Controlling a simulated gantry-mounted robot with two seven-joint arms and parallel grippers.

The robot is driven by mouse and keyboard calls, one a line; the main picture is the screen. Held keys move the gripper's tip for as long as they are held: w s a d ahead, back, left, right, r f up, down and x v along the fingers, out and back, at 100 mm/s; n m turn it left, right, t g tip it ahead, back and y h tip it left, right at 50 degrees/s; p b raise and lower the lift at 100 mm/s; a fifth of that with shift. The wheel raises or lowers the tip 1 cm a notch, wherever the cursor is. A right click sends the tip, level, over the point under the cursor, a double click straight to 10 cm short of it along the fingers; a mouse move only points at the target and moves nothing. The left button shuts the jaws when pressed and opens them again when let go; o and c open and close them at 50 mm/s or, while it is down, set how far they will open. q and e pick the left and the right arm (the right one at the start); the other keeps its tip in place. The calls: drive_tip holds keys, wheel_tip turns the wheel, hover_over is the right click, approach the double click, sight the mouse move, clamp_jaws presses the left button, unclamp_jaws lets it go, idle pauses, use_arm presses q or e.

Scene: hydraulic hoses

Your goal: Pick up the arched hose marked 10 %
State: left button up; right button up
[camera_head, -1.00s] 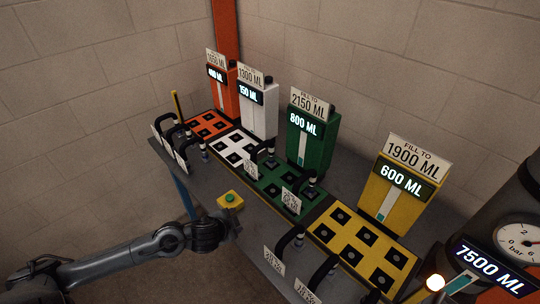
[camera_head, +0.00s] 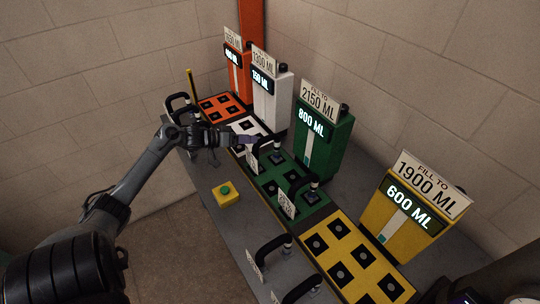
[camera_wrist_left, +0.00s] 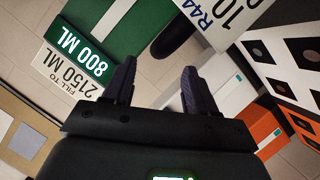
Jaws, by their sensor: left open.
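My left gripper (camera_head: 247,140) is open and empty above the border of the white and green panels, close to a black arched hose (camera_head: 264,147) with a white tag (camera_head: 252,161). In the left wrist view, the open fingers (camera_wrist_left: 160,82) point toward a dark hose part (camera_wrist_left: 176,38). Beside it is a white tag (camera_wrist_left: 225,18) on which "R44" and "10" can be read; the rest is cut off. The tags in the head view are too small to read, so I cannot tell there which hose is marked 10 %.
Other arched hoses stand at the orange panel (camera_head: 178,101), green panel (camera_head: 297,183) and yellow panel (camera_head: 275,243). Tanks with displays line the back, including a green one (camera_head: 326,135). A yellow box with a green button (camera_head: 226,195) sits in front.

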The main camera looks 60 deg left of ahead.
sight(267, 138)
use_arm(q)
drive_tip(key=shift+x, duration=4.15)
drive_tip(key=shift+d, duration=0.15)
clamp_jaws()
drive_tip(key=shift+r, duration=0.15)
